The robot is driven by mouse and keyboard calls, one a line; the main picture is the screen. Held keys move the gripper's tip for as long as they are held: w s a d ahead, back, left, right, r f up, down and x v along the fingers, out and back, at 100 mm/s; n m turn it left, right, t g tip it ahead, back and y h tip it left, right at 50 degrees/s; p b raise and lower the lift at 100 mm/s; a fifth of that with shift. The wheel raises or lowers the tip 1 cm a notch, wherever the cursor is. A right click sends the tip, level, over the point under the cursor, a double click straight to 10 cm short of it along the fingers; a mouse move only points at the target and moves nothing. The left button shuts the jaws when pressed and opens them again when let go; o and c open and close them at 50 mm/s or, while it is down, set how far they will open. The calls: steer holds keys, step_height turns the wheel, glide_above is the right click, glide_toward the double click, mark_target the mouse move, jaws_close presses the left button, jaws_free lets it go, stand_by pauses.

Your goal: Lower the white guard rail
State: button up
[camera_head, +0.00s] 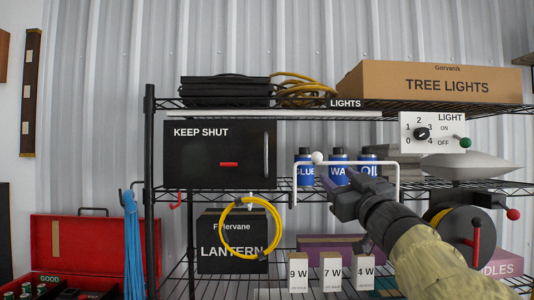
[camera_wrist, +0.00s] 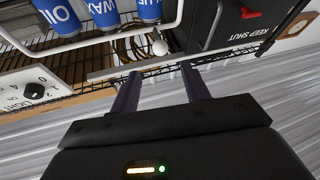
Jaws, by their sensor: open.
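The white guard rail (camera_head: 370,163) stands raised across the front of the middle shelf, before the blue glue, wax and oil bottles. A round white knob (camera_head: 318,157) sits on its top bar near the left end. My gripper (camera_head: 340,180) is open and empty, just in front of the rail and right of the knob in the head view. In the wrist view, which is upside down, the rail (camera_wrist: 90,45) curves past the bottles. The knob (camera_wrist: 160,47) shows just beyond my two parted fingertips (camera_wrist: 160,73), apart from them.
A black KEEP SHUT cabinet (camera_head: 220,155) stands left of the bottles (camera_head: 338,155). A light switch panel (camera_head: 433,132) and a cable reel (camera_head: 460,235) are at right. A yellow cable coil (camera_head: 250,201) hangs below. Small white boxes (camera_head: 331,272) stand on the lower shelf.

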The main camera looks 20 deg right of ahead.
mark_target(320, 160)
steer(key=p+x, duration=0.4)
steer(key=x, duration=0.6)
steer(key=shift+w+r, duration=0.15)
steer(key=shift+r, duration=0.1)
steer(key=shift+w+r, duration=0.1)
steer(key=shift+w, duration=0.5)
jaws_close()
